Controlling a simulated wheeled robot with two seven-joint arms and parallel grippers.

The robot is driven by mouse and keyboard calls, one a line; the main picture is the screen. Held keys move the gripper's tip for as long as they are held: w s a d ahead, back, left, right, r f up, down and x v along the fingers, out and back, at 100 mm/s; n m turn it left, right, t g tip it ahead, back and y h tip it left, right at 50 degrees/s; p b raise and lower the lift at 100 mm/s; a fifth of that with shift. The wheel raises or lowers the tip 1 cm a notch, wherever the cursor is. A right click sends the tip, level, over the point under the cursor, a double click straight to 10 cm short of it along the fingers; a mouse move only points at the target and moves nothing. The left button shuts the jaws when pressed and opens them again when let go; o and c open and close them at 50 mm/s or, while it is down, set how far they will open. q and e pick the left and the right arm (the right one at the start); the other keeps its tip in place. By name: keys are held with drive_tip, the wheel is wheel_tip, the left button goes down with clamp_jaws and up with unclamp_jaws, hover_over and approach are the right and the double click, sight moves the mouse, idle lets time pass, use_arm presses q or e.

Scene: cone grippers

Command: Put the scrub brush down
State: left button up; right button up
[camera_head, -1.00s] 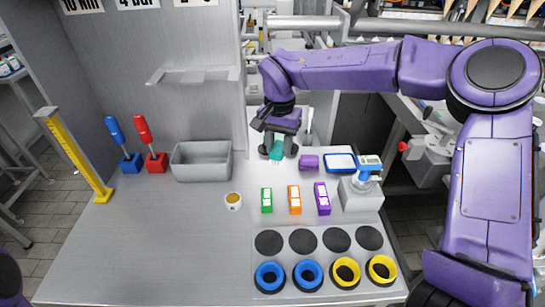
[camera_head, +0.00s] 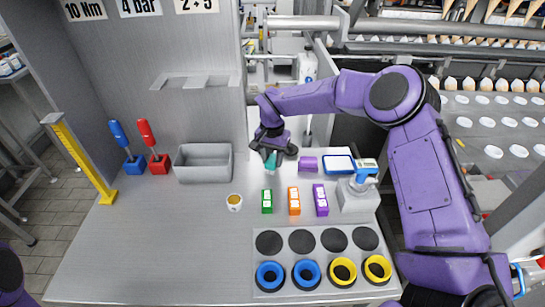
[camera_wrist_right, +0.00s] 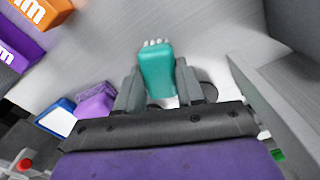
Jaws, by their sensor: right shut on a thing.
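The teal scrub brush (camera_head: 270,160) is between the fingers of my right gripper (camera_head: 272,156), at the back of the grey table, right of the grey bin. In the right wrist view the teal block of the brush (camera_wrist_right: 157,72) sits between both fingers, with white bristle tips at its far end. My right gripper is shut on it. I cannot tell whether the bristles touch the table. My left gripper is not in view.
The open grey bin (camera_head: 203,163) stands left of the brush. A purple block (camera_head: 308,164) and a blue-rimmed tray (camera_head: 338,165) lie to its right. Green (camera_head: 267,201), orange (camera_head: 294,201) and purple (camera_head: 320,200) boxes and a small cup (camera_head: 234,202) stand in front.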

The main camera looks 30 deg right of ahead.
sight(272, 158)
drive_tip(key=o, duration=0.9)
drive_tip(key=shift+o, duration=0.2)
wheel_tip(272, 158, up, 12)
drive_tip(key=b, duration=0.1)
drive_tip(key=shift+r, duration=0.15)
